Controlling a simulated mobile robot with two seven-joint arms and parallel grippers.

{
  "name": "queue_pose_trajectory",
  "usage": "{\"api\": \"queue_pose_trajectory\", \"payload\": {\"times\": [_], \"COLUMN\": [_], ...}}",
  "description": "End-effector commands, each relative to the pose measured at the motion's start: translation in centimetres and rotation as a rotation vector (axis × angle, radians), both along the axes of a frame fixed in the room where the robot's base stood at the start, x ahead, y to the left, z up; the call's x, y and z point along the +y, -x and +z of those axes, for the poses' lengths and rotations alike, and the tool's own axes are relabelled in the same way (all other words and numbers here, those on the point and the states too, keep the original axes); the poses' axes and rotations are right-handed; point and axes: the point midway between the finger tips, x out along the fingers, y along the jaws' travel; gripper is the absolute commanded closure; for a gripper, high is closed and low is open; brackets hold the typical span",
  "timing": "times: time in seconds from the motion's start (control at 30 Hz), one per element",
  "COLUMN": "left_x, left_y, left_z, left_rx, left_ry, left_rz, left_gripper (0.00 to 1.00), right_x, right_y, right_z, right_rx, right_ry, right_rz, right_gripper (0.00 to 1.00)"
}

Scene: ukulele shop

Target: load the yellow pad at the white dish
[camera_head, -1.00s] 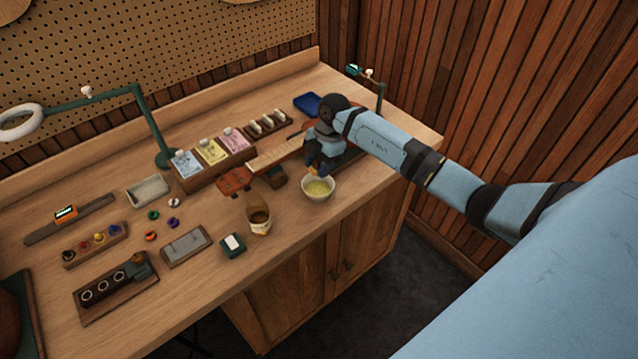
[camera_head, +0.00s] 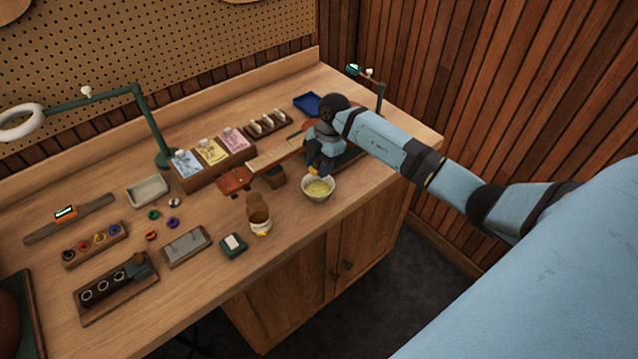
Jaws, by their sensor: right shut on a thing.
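The white dish (camera_head: 318,193) stands near the front edge of the bench, with something pale yellow inside it. My right gripper (camera_head: 318,171) points down just above the back rim of the dish. It is shut on the yellow pad (camera_head: 314,171), of which only a small bit shows at the fingertips. I cannot tell whether the pad touches the dish's contents. My left gripper is not in view.
A brown jar (camera_head: 260,218) with a pale label stands left of the dish. A small green box (camera_head: 233,245) sits at the front edge. Card packets (camera_head: 211,152), a tray (camera_head: 148,190) and a lamp (camera_head: 140,120) stand further left.

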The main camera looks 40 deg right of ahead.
Motion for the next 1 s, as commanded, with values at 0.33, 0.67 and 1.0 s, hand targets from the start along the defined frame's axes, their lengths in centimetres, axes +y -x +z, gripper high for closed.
{"api": "queue_pose_trajectory", "payload": {"times": [0.33, 0.67, 1.0], "left_x": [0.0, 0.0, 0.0], "left_y": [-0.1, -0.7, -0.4], "left_z": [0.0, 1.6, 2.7], "left_rx": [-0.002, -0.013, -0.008], "left_ry": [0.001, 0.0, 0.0], "left_rz": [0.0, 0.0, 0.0], "left_gripper": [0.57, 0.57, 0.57], "right_x": [0.0, 0.0, 0.0], "right_y": [0.0, 0.0, 0.0], "right_z": [0.0, 1.5, 4.0], "right_rx": [0.0, -0.001, 0.0], "right_ry": [0.0, 0.0, 0.0], "right_rz": [0.0, 0.0, 0.0], "right_gripper": [0.83, 0.83, 0.83]}}
